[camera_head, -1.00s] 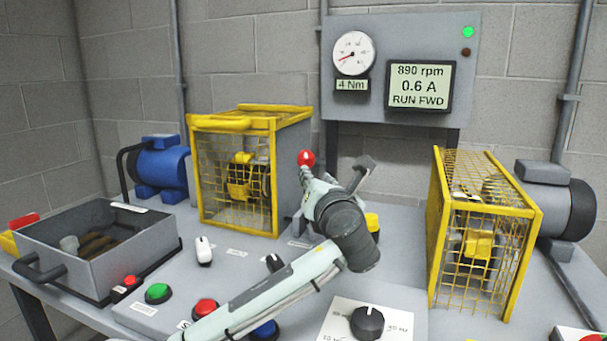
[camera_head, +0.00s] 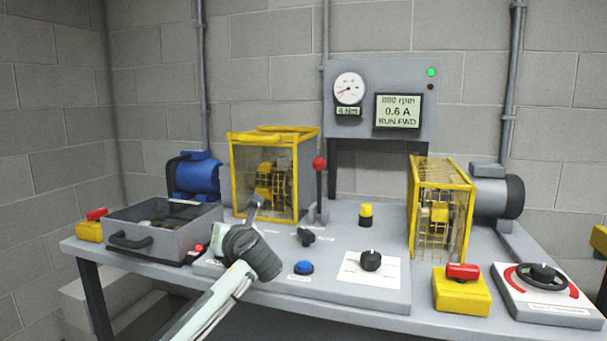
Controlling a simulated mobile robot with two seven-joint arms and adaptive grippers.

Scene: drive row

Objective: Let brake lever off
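The brake lever (camera_head: 319,187), a dark shaft with a red ball knob, stands near upright on the grey bench between the two yellow guards. My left arm comes in from the lower left, and my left gripper (camera_head: 255,205) is in front of the left guard, left of the lever and apart from it. The gripper is small and seen partly from behind, so its finger opening cannot be made out. My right gripper is out of view.
The gauge panel (camera_head: 450,80) stands behind, its display reading RUN FWD. The left guard (camera_head: 239,170) and right guard (camera_head: 462,215) flank the lever. A grey tray (camera_head: 125,250) stands left. A yellow-topped button (camera_head: 365,212), a blue button (camera_head: 303,268) and a black knob (camera_head: 371,260) are on the bench.

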